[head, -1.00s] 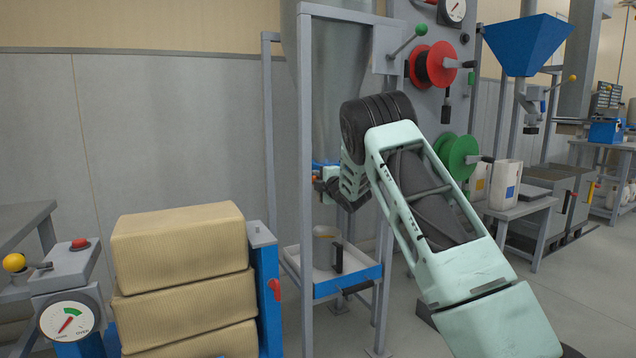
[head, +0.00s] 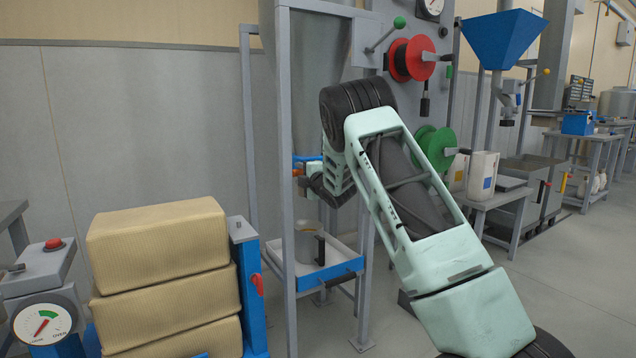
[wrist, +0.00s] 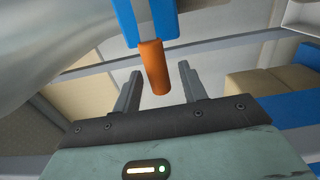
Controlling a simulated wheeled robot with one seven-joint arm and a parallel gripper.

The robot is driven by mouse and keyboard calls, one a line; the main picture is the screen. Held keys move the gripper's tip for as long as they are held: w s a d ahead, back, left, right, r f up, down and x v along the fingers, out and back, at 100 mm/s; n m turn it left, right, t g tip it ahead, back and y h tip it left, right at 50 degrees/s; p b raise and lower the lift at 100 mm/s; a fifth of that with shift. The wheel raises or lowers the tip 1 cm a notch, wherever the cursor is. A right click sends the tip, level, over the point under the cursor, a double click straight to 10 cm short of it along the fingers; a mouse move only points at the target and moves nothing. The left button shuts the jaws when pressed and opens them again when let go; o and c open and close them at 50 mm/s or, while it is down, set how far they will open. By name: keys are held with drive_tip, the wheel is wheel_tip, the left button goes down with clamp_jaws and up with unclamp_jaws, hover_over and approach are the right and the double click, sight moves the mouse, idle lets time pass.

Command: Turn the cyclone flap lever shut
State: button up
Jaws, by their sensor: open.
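A gap shows on each side of the grip, so I see no contact. In the head view my gripper (head: 306,181) is partly hidden by the post and my own arm. The grey cyclone cone (head: 315,85) stands above it.
A grey frame post (head: 288,200) stands close to my gripper. A blue-edged tray (head: 330,276) sits below. Stacked tan blocks (head: 160,248) are at the front left. A red reel (head: 412,58) and green reel (head: 437,148) hang at right. Open floor lies at the right.

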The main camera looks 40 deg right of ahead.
drive_tip(key=p+v, duration=0.2)
drive_tip(key=v, duration=1.3)
drive_tip(key=shift+s, duration=0.25)
drive_tip(key=shift+a, duration=0.15)
